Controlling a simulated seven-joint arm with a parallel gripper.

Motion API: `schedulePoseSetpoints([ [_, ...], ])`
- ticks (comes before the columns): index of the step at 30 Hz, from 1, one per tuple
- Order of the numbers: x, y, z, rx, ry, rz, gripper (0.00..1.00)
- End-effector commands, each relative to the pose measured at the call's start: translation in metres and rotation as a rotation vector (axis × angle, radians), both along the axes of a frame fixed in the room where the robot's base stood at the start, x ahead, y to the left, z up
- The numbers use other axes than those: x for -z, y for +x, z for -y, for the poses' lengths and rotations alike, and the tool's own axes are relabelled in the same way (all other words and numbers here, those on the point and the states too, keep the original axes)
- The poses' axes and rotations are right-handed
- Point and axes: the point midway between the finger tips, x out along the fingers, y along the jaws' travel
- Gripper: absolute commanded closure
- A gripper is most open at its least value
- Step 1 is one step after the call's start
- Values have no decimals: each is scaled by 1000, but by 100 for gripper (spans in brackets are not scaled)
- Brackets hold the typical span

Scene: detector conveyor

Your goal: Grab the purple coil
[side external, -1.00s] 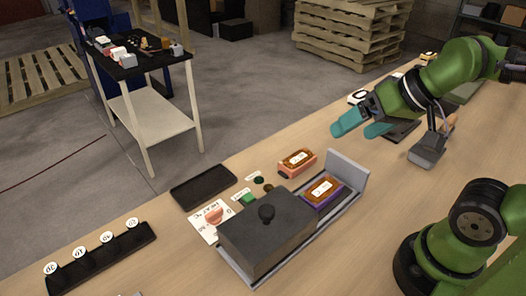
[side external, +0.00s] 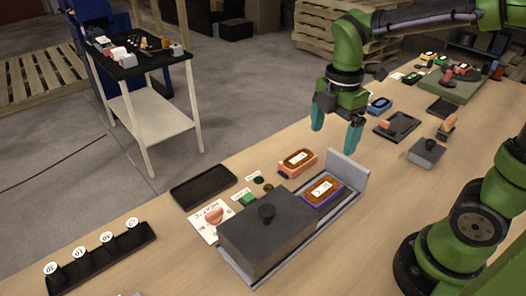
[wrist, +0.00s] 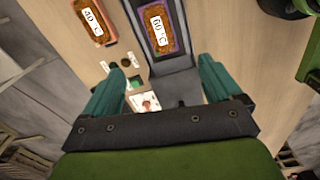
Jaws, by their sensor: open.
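The purple coil (side external: 323,191) is a purple-rimmed block with a copper-brown top and a white label. It lies in the grey conveyor track (side external: 343,211), between the dark box with a knob (side external: 266,233) and the upright end plate (side external: 348,172). In the wrist view the purple coil (wrist: 158,28) shows at the top centre, its label reading 60 °C. My gripper (side external: 336,140) has teal fingers, points down and is open and empty. It hangs above and behind the end plate, apart from the coil. In the wrist view the fingers (wrist: 160,85) stand wide apart below the coil.
An orange coil (side external: 297,161) labelled 40 °C in the wrist view lies beside the track. A black tray (side external: 203,185), a green button (side external: 248,197) and a picture card (side external: 210,222) are nearby. A grey stamp-like block (side external: 427,152) stands to the right.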

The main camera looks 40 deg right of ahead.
Motion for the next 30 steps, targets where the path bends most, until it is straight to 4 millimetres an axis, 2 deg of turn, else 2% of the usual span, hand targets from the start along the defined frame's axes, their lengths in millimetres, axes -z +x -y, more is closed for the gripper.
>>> schedulePoseSetpoints([
  [3, -1, -3, 0, -105, -3, -11, 8],
  [7, 9, -3, 0, -141, -1, -16, 8],
  [18, 86, -4, 0, -140, -1, -19, 8],
  [21, 102, -3, 0, -139, 0, -17, 8],
  [30, 127, -2, 0, -138, 0, -15, 8],
])
